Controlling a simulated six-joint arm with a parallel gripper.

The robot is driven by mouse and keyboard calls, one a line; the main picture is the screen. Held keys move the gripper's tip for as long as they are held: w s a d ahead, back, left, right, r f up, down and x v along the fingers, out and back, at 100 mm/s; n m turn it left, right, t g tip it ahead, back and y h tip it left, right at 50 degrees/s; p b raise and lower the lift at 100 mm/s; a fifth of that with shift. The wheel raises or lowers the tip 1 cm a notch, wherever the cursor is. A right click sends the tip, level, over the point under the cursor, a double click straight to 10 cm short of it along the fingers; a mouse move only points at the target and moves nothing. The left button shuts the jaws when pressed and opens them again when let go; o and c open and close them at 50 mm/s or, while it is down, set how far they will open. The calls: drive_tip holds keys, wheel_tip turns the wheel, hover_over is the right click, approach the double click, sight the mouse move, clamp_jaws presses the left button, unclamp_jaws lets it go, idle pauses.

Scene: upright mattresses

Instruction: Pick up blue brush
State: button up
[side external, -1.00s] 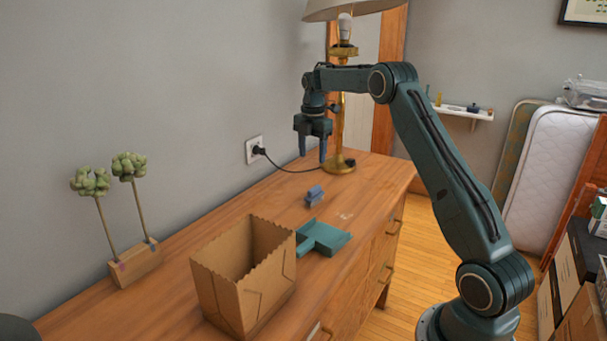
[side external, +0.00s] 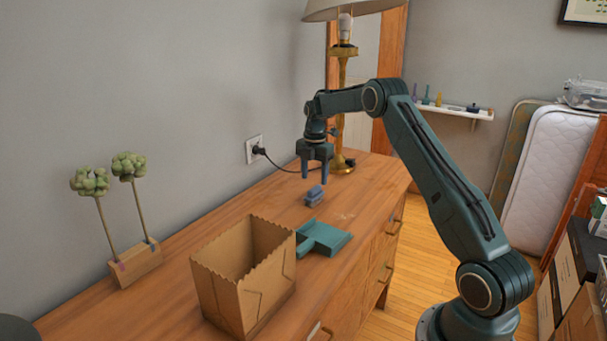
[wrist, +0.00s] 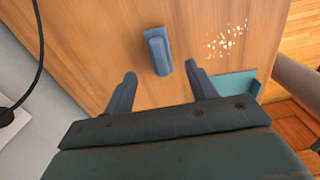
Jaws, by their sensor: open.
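The blue brush (side external: 315,196) is a small block-like thing lying on the wooden dresser top (side external: 190,260). My gripper (side external: 315,178) is open and empty, pointing down just above the brush in the side view. Its two fingers also show apart in the wrist view (wrist: 160,71). I see no contact between the fingers and the brush.
Pale crumbs (wrist: 227,39) lie on the dresser top. A brass lamp (side external: 341,110) stands behind my gripper, with its cord running to the wall socket. A plant holder (side external: 136,264) stands at left.

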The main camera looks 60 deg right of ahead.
sight(314, 188)
drive_tip(key=shift+f, duration=1.15)
drive_tip(key=shift+f, duration=0.1)
drive_tip(key=shift+d+f, duration=0.1)
drive_tip(key=shift+f, duration=2.4)
drive_tip(key=c, duration=1.2)
drive_tip(key=shift+r, duration=0.1)
wheel_tip(314, 188, up, 20)
drive_tip(key=shift+f, duration=0.1)
